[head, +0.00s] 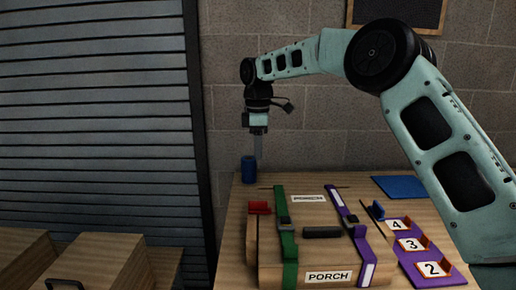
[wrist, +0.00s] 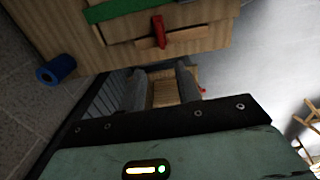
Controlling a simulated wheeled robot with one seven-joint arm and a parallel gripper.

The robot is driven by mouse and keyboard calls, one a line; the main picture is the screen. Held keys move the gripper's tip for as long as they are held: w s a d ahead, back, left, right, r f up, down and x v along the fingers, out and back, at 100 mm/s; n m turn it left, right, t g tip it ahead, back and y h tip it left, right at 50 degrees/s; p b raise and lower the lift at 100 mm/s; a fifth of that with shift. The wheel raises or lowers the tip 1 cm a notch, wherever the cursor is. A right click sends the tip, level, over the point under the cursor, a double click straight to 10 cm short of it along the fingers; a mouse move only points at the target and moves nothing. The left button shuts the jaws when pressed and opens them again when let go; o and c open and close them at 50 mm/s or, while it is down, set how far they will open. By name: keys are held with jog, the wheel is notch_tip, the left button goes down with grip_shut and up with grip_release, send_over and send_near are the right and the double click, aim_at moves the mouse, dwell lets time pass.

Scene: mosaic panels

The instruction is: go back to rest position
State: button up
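My gripper (head: 258,160) hangs fingers-down in the head view, above and behind the left back part of the table, close to a blue cylinder (head: 248,170). In the wrist view my gripper (wrist: 161,80) has its two grey fingers apart, with nothing held between them. A wooden surface well beyond shows through the gap. The blue cylinder also shows in the wrist view (wrist: 56,69), left of the fingers and apart from them.
A wooden case (head: 308,275) labelled PORCH lies on the table (head: 233,220), with green (head: 288,245) and purple (head: 361,245) straps and a red latch (head: 259,208). Right are a numbered purple board (head: 412,262) and a blue mat (head: 400,187). Wooden drawers (head: 105,262) stand lower left.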

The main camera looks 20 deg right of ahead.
jog(key=s+a+f+m, duration=0.1)
jog(key=s+a, duration=0.6)
jog(key=s, duration=0.4)
jog(key=s+a+f+m, duration=0.1)
jog(key=s+a, duration=0.5)
jog(key=s, duration=0.5)
jog(key=s+d+f+m, duration=0.2)
jog(key=s+f, duration=0.1)
jog(key=s, duration=0.8)
jog(key=s+d+f+m, duration=0.2)
jog(key=s+f, duration=0.1)
jog(key=s, duration=0.8)
jog(key=shift+d+f+m+y, duration=0.15)
jog(key=shift+f+m+y, duration=0.15)
jog(key=shift+f+m, duration=0.1)
